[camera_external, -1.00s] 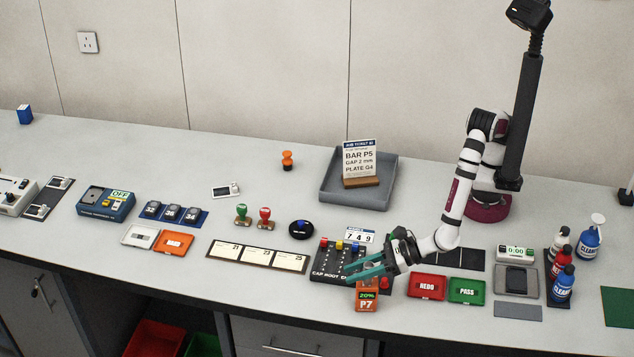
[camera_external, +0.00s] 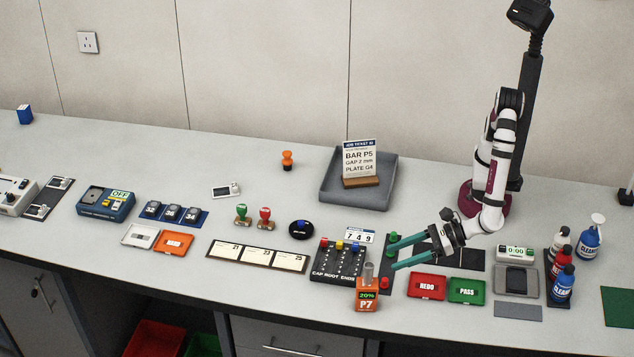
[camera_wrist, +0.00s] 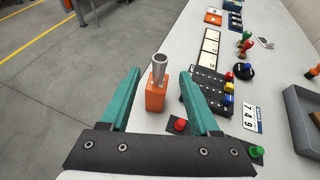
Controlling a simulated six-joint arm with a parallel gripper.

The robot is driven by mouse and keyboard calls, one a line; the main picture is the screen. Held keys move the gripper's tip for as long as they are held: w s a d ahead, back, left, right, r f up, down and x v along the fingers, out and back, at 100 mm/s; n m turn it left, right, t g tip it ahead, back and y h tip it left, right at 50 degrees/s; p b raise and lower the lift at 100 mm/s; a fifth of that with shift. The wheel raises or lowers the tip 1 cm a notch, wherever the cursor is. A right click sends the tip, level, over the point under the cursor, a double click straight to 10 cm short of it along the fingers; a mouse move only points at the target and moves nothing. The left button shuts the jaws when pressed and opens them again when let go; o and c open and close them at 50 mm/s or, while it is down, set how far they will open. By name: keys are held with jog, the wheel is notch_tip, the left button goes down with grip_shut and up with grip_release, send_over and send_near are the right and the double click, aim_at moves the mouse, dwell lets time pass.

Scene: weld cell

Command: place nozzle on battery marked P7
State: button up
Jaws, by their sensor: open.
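The orange battery marked P7 (camera_external: 366,297), with a green 20% label, stands near the front edge of the bench. The grey metal nozzle (camera_external: 368,272) stands upright on top of the battery. In the wrist view, the nozzle (camera_wrist: 159,68) and the battery (camera_wrist: 156,97) show ahead of my gripper (camera_wrist: 161,80), between its teal fingers in the picture. My gripper (camera_external: 392,257) is open and empty, behind and to the right of the battery and apart from it.
A black panel marked CAP ROOT ENDS (camera_external: 336,262) with coloured knobs lies left of my gripper. The red REDO tray (camera_external: 427,286) and green PASS tray (camera_external: 466,290) lie to the right. A grey tray (camera_external: 384,196) with the job ticket (camera_external: 359,158) stands behind.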

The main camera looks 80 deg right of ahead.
jog(key=w+d+r+m+g+h, duration=0.25)
jog(key=d+m, duration=0.35)
jog(key=d, duration=0.4)
jog(key=w+d+r+m+g+h, duration=0.1)
jog(key=w+d+r+m+h, duration=0.2)
jog(key=d+m, duration=0.6)
jog(key=w+d+r+m+g+h, duration=0.1)
jog(key=w+d+m+g+h, duration=0.25)
jog(key=d, duration=0.85)
jog(key=s+d+m+g, duration=0.6)
jog(key=s+d+m, duration=0.65)
jog(key=m, duration=0.35)
jog(key=s+a+m+y, duration=0.2)
jog(key=s+m+y, duration=0.4)
jog(key=m, duration=0.4)
jog(key=shift+s+a+r+m+y, duration=0.15)
jog(key=shift+s+m+y, duration=0.1)
jog(key=shift+m+y, duration=0.1)
